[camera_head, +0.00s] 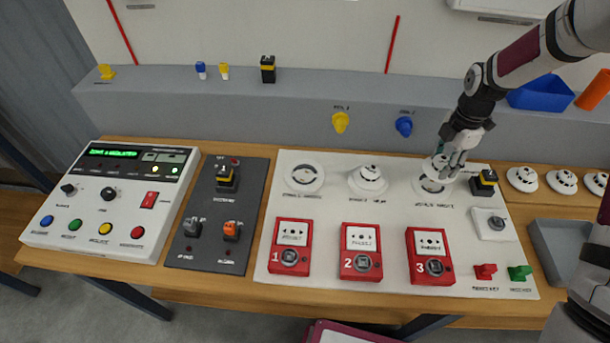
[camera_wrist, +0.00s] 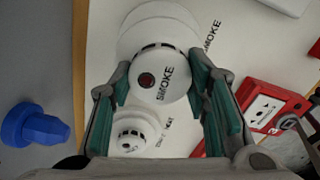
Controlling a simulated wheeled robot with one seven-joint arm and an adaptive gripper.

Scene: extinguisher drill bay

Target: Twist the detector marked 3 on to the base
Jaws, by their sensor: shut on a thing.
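My gripper (camera_head: 452,160) is shut on a white round detector (camera_wrist: 158,80) printed SMOKE, with a dark red centre and dark slots. Its green-padded fingers (camera_wrist: 165,105) lie on both sides of the detector in the wrist view. The detector is at the right-hand round white base (camera_head: 428,188) on the panel, which also shows behind it in the wrist view (camera_wrist: 150,22). I cannot tell whether the detector is seated or just above the base. No number 3 is readable on it.
Several spare detectors (camera_head: 522,179) lie at the right. A black-and-yellow switch (camera_head: 484,182) stands close right of my gripper. Red call points (camera_head: 431,256) are in front; a blue knob (camera_head: 404,126) is behind.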

